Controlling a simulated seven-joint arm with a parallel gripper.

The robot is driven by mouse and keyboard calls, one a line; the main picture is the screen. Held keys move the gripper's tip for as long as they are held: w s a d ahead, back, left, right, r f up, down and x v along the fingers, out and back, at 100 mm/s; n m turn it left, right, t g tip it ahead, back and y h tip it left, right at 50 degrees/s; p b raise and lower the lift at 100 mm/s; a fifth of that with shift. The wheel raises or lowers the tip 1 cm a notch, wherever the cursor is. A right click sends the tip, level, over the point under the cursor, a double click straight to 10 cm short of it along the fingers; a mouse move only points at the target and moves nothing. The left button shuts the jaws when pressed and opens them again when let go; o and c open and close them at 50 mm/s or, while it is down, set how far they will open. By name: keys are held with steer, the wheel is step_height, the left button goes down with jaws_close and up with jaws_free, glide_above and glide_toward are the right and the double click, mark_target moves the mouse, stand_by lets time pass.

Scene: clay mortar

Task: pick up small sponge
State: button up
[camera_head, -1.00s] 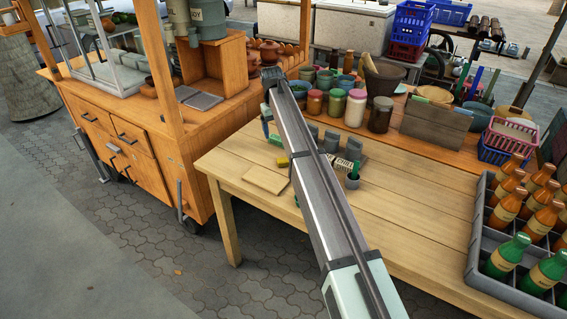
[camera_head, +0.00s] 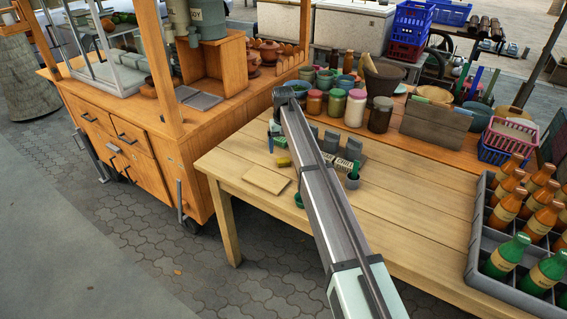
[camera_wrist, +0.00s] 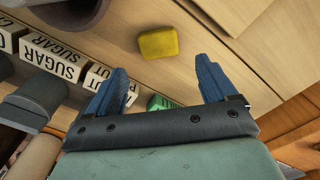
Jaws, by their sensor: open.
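The small sponge (camera_wrist: 158,43) is a yellow block lying on the wooden table. In the wrist view it is at the top centre, ahead of and between my two blue fingers, apart from both. My gripper (camera_wrist: 160,82) is open and empty. In the head view the sponge (camera_head: 283,162) shows small and yellow on the table, just left of my arm. My fingers are hard to make out there, as the arm hides most of the gripper.
A green item (camera_wrist: 160,103) sits between my finger bases. A bottle crate (camera_head: 484,250) stands at the right.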

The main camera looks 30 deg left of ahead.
mark_target(283, 159)
steer(key=shift+s+d+f, duration=0.15)
steer(key=shift+f, duration=1.15)
steer(key=shift+s+d+f, duration=0.1)
steer(key=shift+s+f, duration=0.05)
steer(key=shift+f, duration=1.1)
steer(key=shift+c, duration=0.5)
steer(key=c, duration=1.1)
steer(key=shift+r, duration=0.15)
step_height(283, 159, up, 10)
